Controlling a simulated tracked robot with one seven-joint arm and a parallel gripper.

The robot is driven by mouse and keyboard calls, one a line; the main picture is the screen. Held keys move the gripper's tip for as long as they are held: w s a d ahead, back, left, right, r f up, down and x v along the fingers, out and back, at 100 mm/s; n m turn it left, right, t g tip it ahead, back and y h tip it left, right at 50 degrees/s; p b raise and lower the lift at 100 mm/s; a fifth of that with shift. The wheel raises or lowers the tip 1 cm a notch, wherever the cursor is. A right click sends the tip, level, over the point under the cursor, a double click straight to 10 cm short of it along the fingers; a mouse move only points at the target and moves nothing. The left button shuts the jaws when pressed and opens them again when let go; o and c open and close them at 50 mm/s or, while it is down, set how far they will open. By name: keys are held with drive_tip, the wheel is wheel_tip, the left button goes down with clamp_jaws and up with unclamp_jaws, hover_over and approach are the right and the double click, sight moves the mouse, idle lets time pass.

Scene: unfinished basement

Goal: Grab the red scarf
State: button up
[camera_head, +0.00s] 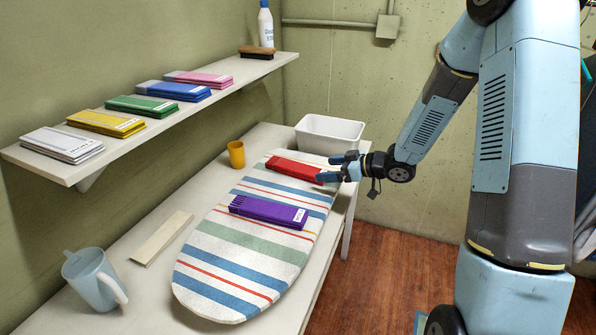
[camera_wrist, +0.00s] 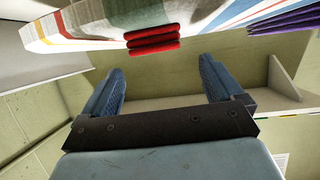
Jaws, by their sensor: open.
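The red scarf (camera_head: 292,168) is a flat folded stack on the far end of the striped ironing board (camera_head: 243,248). My gripper (camera_head: 334,168) is open and empty at the scarf's right end, with its fingers pointing toward it. In the wrist view the folded edge of the red scarf (camera_wrist: 153,38) shows beyond and between the two spread fingertips (camera_wrist: 160,68), apart from them. The fingers do not surround the scarf.
A purple folded scarf (camera_head: 268,211) lies nearer on the board. A white bin (camera_head: 329,134) stands behind the red scarf, and a yellow cup (camera_head: 236,154) is to its left. A wall shelf (camera_head: 226,73) holds several folded scarves. A light blue jug (camera_head: 92,279) stands front left.

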sight(310, 170)
drive_tip(key=shift+x, duration=3.55)
drive_tip(key=shift+c, duration=0.2)
drive_tip(key=c, duration=1.1)
